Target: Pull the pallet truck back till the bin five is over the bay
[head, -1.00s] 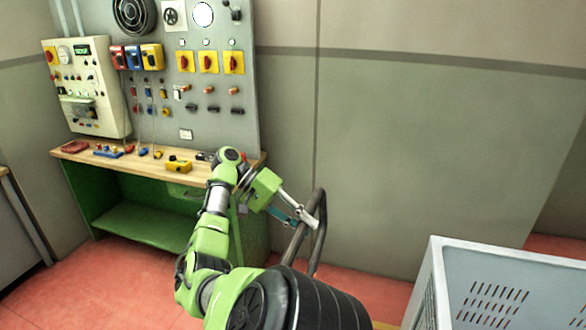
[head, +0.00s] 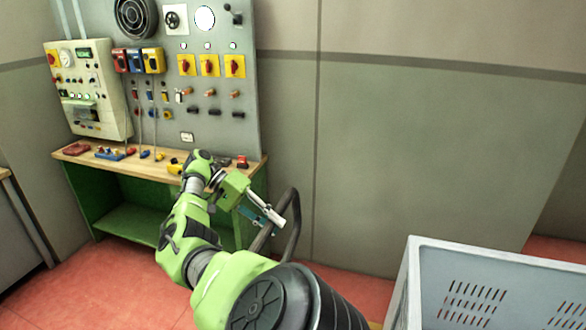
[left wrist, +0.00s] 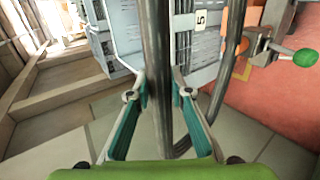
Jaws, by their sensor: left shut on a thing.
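My left gripper (head: 268,217) is shut on the dark handle (head: 293,222) of the pallet truck, low in front of the wall. In the left wrist view the handle bar (left wrist: 158,45) runs upright between the two fingers of the gripper (left wrist: 159,94). A label with a 5 (left wrist: 201,18) shows beyond the handle, on a grey surface. A grey bin (head: 408,290) with slotted walls stands at the lower right of the head view; its number is not visible there. The truck's body is mostly hidden, and I cannot make out the bay. My right gripper is not in view.
A green workbench (head: 160,168) with a wooden top and small parts stands at the left. A switch panel (head: 215,100) rises behind it. Red floor (head: 125,275) is open in front of the bench. A lever with a green knob (left wrist: 305,57) shows in the left wrist view.

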